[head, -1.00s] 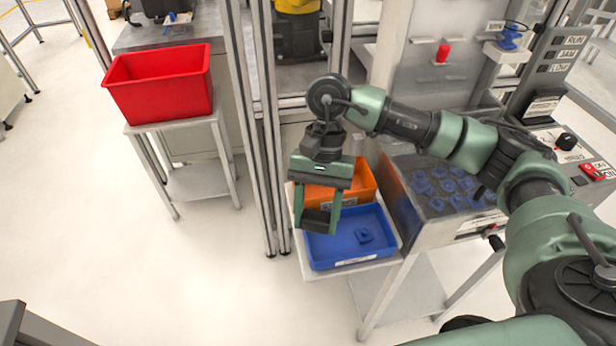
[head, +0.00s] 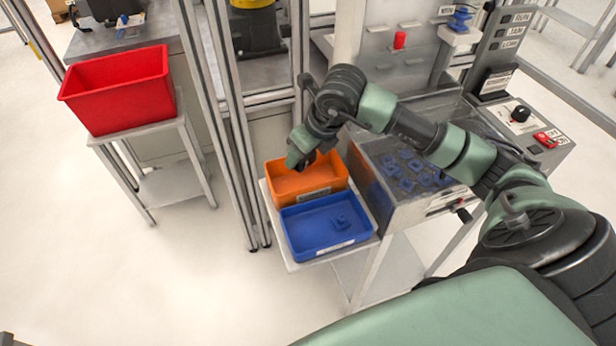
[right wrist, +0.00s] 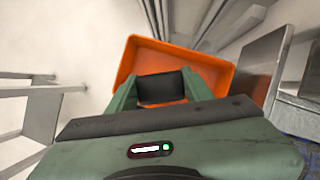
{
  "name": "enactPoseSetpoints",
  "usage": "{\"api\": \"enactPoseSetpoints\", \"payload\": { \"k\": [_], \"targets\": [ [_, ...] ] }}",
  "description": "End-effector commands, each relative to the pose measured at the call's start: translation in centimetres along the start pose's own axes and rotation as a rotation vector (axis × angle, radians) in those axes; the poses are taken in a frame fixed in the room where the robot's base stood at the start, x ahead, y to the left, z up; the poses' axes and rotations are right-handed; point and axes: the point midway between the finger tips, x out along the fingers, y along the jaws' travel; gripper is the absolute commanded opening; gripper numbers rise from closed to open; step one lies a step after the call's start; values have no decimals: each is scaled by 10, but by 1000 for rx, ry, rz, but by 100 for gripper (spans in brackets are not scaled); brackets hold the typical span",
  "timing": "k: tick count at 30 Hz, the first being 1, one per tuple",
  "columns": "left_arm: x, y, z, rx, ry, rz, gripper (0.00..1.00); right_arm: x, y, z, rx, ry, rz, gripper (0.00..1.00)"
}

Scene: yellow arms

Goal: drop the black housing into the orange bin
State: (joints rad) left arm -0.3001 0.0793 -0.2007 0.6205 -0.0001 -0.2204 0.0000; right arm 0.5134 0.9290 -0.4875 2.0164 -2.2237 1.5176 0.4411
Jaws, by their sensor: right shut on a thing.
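The orange bin (head: 333,178) stands on a small grey table, behind a blue bin. It also shows in the right wrist view (right wrist: 215,72), below and beyond my right gripper. My right gripper (head: 297,160) is over the left part of the orange bin. In the right wrist view my right gripper (right wrist: 160,92) is shut on the black housing (right wrist: 160,88), which sits between the two green fingers with the orange bin behind it. In the head view the housing is hidden. My left gripper is not in view.
The blue bin (head: 304,231) holds a blue part (head: 341,222). A grey machine tray with several blue parts (head: 410,168) is right of the bins. Metal posts (head: 222,110) rise just left of the bins. A red bin (head: 120,92) stands on another table at the left.

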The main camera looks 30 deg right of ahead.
Motion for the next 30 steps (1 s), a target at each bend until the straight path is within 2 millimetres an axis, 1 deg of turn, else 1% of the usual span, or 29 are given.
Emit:
{"api": "enactPoseSetpoints", "payload": {
  "k": [1,3,6,9,13,17,27,30],
  "targets": [
    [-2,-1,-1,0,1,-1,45,-3,-6,4,82,-2,-35,12],
    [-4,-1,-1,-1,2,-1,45,-5,-14,7,191,-1,-84,12],
    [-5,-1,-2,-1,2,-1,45,-7,-24,10,309,-1,-137,12],
    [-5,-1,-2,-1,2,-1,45,-8,-30,10,382,1,-169,12],
    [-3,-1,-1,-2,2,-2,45,-6,-32,9,415,3,-184,12],
    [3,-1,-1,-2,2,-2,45,3,-32,5,416,4,-184,12],
    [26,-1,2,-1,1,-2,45,38,-32,-11,415,4,-183,12],
    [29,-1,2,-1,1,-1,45,44,-32,-14,414,3,-183,12]
  ]
}}
